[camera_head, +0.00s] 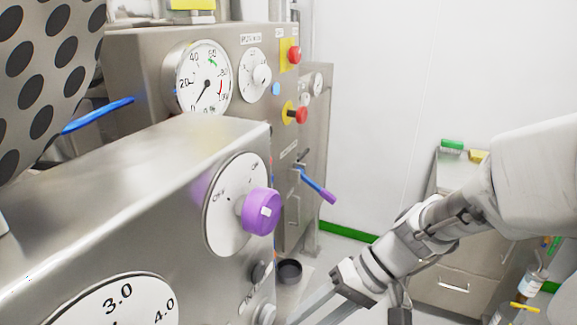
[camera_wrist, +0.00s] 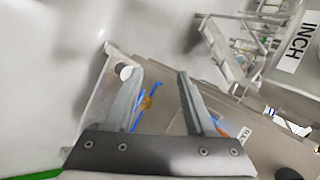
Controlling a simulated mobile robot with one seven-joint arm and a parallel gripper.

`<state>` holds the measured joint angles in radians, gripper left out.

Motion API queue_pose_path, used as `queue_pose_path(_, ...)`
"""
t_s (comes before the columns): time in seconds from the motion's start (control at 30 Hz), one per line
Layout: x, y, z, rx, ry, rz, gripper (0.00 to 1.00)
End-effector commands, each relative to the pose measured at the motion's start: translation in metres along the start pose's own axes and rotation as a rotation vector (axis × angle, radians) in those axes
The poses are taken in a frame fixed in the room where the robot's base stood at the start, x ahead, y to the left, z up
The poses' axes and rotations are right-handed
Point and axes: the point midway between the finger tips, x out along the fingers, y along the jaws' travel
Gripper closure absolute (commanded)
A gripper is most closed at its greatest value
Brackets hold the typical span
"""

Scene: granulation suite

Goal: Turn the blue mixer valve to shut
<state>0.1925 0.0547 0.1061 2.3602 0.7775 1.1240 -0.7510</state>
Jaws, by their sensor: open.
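A long blue lever (camera_head: 97,115) reaches out at the left of the head view, behind the near steel panel. A second, shorter blue lever with a purple end (camera_head: 315,184) slants down to the right on a steel cabinet. I cannot tell from a label which is the mixer valve. My gripper (camera_wrist: 155,74) is open and empty in the wrist view, with thin blue parts (camera_wrist: 156,90) showing beyond and between its fingers. In the head view its fingers run out at the bottom edge, right of the near panel, apart from both levers.
The near steel panel (camera_head: 120,190) carries a purple knob (camera_head: 261,211) on a white dial. Behind it, another panel has a gauge (camera_head: 203,78) and red buttons (camera_head: 294,54). A perforated drum (camera_head: 45,65) fills the upper left. A drawer cabinet (camera_head: 455,265) stands right.

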Motion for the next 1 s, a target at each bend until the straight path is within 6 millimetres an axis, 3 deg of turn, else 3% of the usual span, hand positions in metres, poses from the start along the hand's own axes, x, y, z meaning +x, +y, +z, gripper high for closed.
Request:
queue_pose_path(0.03, 0.023, 0.014, -0.008, 0.015, -0.010, -0.071, 0.45)
queue_pose_path(0.1, 0.042, 0.021, -0.020, 0.022, -0.005, -0.165, 0.45)
queue_pose_path(0.37, 0.105, 0.061, -0.071, 0.070, 0.105, -0.496, 0.45)
queue_pose_path(0.6, 0.156, 0.118, -0.121, 0.144, 0.317, -0.722, 0.45)
queue_pose_path(0.8, 0.183, 0.160, -0.147, 0.199, 0.479, -0.807, 0.45)
queue_pose_path(1.0, 0.192, 0.175, -0.157, 0.220, 0.548, -0.826, 0.45)
